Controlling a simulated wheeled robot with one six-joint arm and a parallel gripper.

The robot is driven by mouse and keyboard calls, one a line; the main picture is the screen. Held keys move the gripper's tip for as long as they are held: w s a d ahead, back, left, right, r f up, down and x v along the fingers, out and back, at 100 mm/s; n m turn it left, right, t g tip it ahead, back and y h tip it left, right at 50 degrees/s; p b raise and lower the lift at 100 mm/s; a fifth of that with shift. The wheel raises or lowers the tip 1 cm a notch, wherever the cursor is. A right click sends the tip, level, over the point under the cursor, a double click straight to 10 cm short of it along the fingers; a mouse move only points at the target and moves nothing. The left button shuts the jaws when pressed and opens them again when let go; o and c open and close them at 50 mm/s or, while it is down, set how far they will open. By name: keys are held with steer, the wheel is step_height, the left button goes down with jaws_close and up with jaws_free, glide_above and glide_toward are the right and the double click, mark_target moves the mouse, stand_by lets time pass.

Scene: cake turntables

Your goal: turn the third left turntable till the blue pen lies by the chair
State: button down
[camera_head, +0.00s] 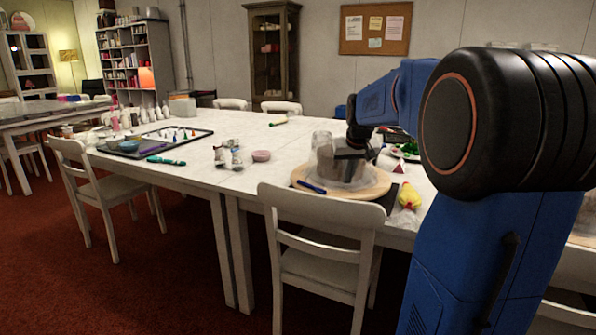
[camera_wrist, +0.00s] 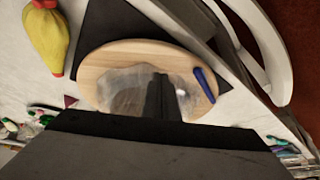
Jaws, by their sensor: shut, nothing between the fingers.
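The round wooden turntable (camera_head: 375,190) stands on the table behind the near white chair (camera_head: 318,240); it also shows in the wrist view (camera_wrist: 95,65). The blue pen (camera_head: 312,187) lies on its front-left rim, on the side by the chair's backrest. In the wrist view the pen (camera_wrist: 204,85) lies at the right rim, towards the white chair (camera_wrist: 262,45). A clear, see-through vessel (camera_head: 322,145) is on the turntable. My gripper (camera_head: 348,165) is shut and empty over the turntable's middle; its dark fingers (camera_wrist: 160,95) overlap the clear vessel, and contact cannot be told.
A yellow toy bird (camera_head: 409,195) lies right of the turntable, beside a dark mat (camera_wrist: 95,30). Small painted cups (camera_head: 228,157) and a pink bowl (camera_head: 261,156) stand to the left. A black tray (camera_head: 205,132) is farther left. The table's back middle is mostly clear.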

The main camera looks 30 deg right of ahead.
steer(key=a, duration=0.1)
steer(key=w+a, duration=0.1)
steer(key=a, duration=0.1)
steer(key=w+a, duration=0.1)
steer(key=a, duration=0.1)
steer(key=shift+w+a, duration=0.1)
steer(key=w, duration=0.1)
steer(key=w+a, duration=0.1)
steer(key=w, duration=0.1)
steer(key=w+a, duration=0.1)
steer(key=w, duration=0.1)
steer(key=shift+w+a, duration=0.15)
steer(key=shift+f, duration=0.1)
stand_by(0.3)
steer(key=shift+f, duration=1.2)
